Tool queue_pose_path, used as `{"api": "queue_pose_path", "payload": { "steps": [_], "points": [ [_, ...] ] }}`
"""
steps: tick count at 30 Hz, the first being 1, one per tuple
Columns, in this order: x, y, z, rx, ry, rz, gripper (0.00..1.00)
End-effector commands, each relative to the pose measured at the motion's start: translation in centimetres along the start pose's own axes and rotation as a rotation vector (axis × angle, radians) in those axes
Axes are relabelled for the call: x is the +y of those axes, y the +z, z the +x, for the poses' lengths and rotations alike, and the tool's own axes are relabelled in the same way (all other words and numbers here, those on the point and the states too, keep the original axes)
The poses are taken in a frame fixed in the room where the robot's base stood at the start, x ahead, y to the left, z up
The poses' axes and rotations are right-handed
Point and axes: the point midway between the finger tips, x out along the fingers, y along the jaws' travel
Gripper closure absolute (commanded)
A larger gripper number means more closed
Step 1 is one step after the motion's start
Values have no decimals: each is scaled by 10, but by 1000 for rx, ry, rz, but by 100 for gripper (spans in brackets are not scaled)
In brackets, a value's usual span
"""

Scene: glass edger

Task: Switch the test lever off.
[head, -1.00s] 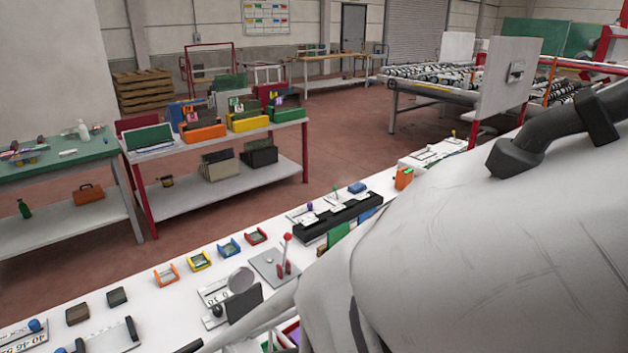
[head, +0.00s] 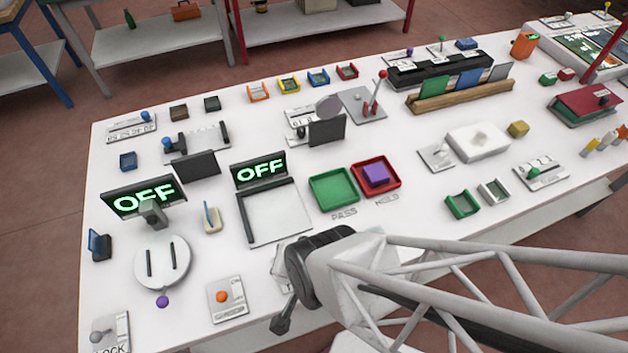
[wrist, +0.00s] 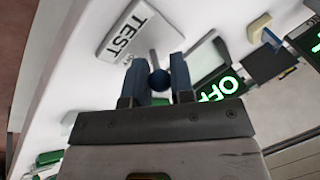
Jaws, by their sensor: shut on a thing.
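The test lever's plate (wrist: 125,28), light with the word TEST, shows at the upper left in the wrist view. Its grey rod leads to a dark round knob (wrist: 159,80). My gripper (wrist: 159,78) has its two blue fingers on either side of the knob and is shut on it. Two dark screens, one at the left (head: 145,198) and one further right (head: 260,170), read OFF in green in the head view. A green OFF also shows in the wrist view (wrist: 218,90). In the head view my arm hides the fingers and the test lever's knob.
A green tray (head: 333,188) and a red tray (head: 377,176) holding a purple block lie beyond my arm. A round white disc (head: 161,262) and an orange-knobbed plate (head: 228,298) are at the left. A red-knobbed lever (head: 377,92) stands further back. The bench is crowded.

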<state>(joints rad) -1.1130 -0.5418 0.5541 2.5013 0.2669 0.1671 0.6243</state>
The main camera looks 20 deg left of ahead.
Motion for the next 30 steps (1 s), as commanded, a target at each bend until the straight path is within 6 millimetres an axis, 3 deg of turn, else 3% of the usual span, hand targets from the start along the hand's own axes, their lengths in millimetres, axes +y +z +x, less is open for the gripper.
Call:
{"api": "queue_pose_path", "payload": {
  "steps": [21,22,24,26,30],
  "points": [
    [3,4,1,56,-37,-13,100],
    [3,4,1,56,-37,-13,74],
    [3,4,0,56,-37,-13,64],
    [2,3,0,56,-38,-13,55],
    [2,3,0,57,-38,-13,53]
  ]
}}
